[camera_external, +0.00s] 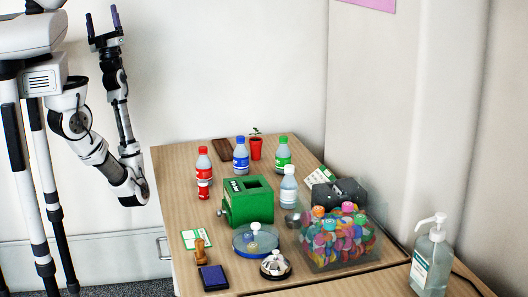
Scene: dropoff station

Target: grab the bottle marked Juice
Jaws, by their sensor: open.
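Several bottles stand upright on the wooden table: a red-capped bottle (203,173) at the left, a blue-capped bottle (241,157) at the back, a green-capped bottle (283,155) to its right, and a white-capped bottle (288,189) nearer the middle. Their label print is too small to read, so I cannot tell which is marked Juice. My gripper (102,15) is open and empty, pointing up at the upper left. It is well above and left of the table, apart from all the bottles.
A green box (247,203) stands before the white-capped bottle. A clear bin of colourful items (340,250), a dark device (338,192), a bell (275,265), a blue ink pad (213,278), a stamp (200,252), a red plant pot (256,149) and a pump bottle (430,262) also stand around.

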